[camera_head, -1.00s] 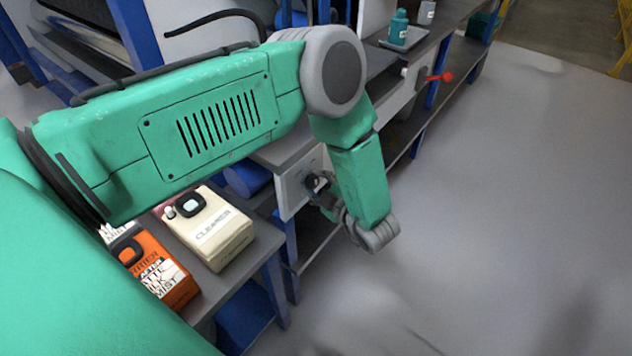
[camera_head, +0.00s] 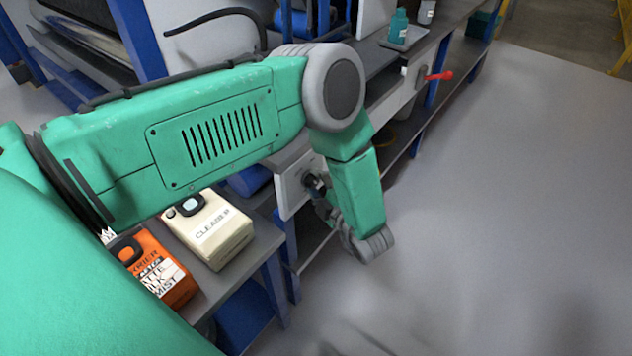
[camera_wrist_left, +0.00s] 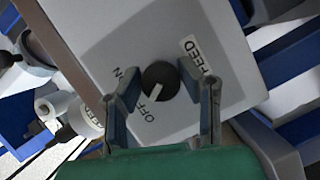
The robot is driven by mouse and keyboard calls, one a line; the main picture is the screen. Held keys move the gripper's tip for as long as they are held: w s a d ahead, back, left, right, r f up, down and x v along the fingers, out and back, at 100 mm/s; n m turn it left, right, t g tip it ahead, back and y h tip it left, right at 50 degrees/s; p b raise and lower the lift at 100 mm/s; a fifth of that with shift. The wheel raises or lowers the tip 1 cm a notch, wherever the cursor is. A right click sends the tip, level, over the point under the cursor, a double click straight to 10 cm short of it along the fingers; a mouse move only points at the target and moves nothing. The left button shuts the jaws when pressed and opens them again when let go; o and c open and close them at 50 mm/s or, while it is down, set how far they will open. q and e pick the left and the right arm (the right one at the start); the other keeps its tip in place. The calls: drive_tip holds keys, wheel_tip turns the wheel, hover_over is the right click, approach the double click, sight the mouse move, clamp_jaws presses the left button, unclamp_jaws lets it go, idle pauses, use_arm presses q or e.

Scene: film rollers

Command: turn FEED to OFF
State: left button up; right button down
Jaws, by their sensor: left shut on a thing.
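The FEED knob (camera_wrist_left: 161,79) is a round black dial on a light grey panel (camera_wrist_left: 225,25) in the left wrist view. Its white mark points down-left, toward the printed OFF. The word ON is at the left, partly behind a finger, and the FEED label (camera_wrist_left: 196,54) is at the right. My left gripper (camera_wrist_left: 165,88) has one finger on each side of the knob and is shut on it. In the head view the panel (camera_head: 291,190) is on the bench front, and my left gripper (camera_head: 316,186) is at it, partly hidden by my wrist. My right gripper is not in view.
A cream CLEANER container (camera_head: 215,235) and an orange container (camera_head: 158,270) stand on the lower bench at the left. A red-handled lever (camera_head: 438,76) sticks out from the bench front farther along. A teal bottle (camera_head: 398,26) stands on a tray. The floor at the right is clear.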

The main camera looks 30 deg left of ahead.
use_arm(q)
drive_tip(key=shift+s+f, duration=0.1)
drive_tip(key=shift+f, duration=0.1)
drive_tip(key=o, duration=1.1)
drive_tip(key=shift+r, duration=0.1)
drive_tip(key=shift+d, duration=0.1)
drive_tip(key=shift+d, duration=0.2)
drive_tip(key=v, duration=1.1)
drive_tip(key=shift+s+d, duration=0.15)
drive_tip(key=shift+d, duration=0.15)
